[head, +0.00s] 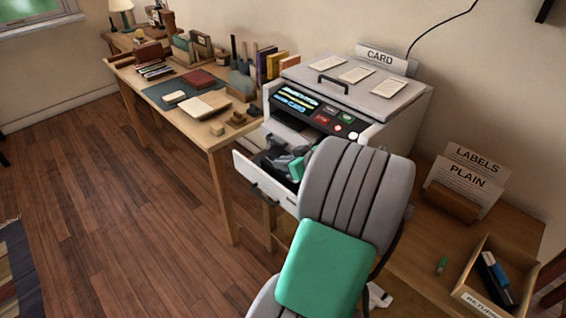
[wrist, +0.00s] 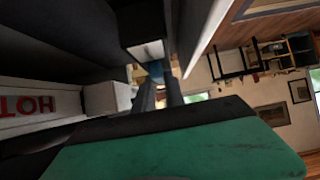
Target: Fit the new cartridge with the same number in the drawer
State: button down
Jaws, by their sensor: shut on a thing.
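The printer (head: 360,98) stands on the right desk with its front drawer (head: 262,176) pulled out. My gripper (head: 277,152) reaches down into the open drawer. In the wrist view my gripper (wrist: 160,88) has its fingers close together on a mostly hidden cartridge, of which a small blue part (wrist: 155,69) shows at the tips. A pale block (wrist: 147,50) is just beyond it. No number can be read. An open box (head: 487,302), its label partly cut off, holds a blue cartridge (head: 497,268) and a dark one (head: 489,278).
A "HOT" label (wrist: 28,105) is on a pale part close beside my gripper. A small green item (head: 441,265) lies on the right desk near the "LABELS" and "PLAIN" paper holder (head: 448,203).

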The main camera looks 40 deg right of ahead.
jog(key=shift+f+b, duration=1.3)
jog(key=shift+f, duration=0.2)
jog(key=c, duration=1.3)
grip_release()
jog(key=v, duration=0.7)
jog(key=shift+s+r, duration=0.2)
jog(key=shift+s, duration=0.15)
jog(key=shift+a+p, duration=0.1)
jog(key=shift+p, duration=0.2)
